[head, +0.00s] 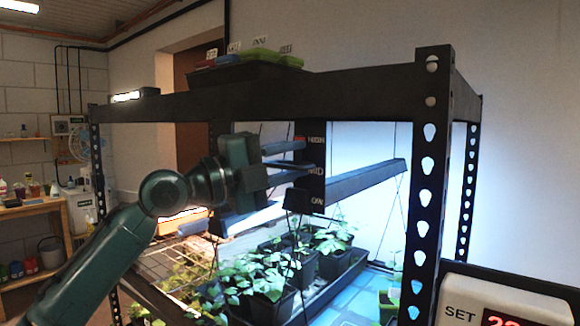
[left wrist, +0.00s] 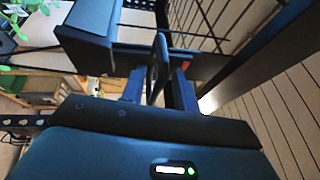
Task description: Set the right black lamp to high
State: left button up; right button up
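The right black lamp (head: 365,179) is a long dark bar on thin cords inside the rack, above the plants. A black upright plate (head: 312,178) marked HIGH, MID and LOW stands at its near left end. My left gripper (head: 290,159) reaches in from the left, its fingers at the plate between the HIGH and MID marks. In the left wrist view my fingers (left wrist: 159,90) are apart, with a thin dark upright piece (left wrist: 159,62) between them and visible gaps on both sides. Whether that piece belongs to the lamp's hanger I cannot tell. My right gripper is not in view.
The rack's black top beam (head: 370,90) runs just above my gripper, and a perforated post (head: 428,180) stands at right. Potted seedlings (head: 265,275) fill the shelf below. A SET display (head: 505,305) is at lower right. A black tray (head: 245,74) sits on top.

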pick_arm(q)
jog(key=shift+o, duration=0.2)
jog(key=shift+r, duration=0.15)
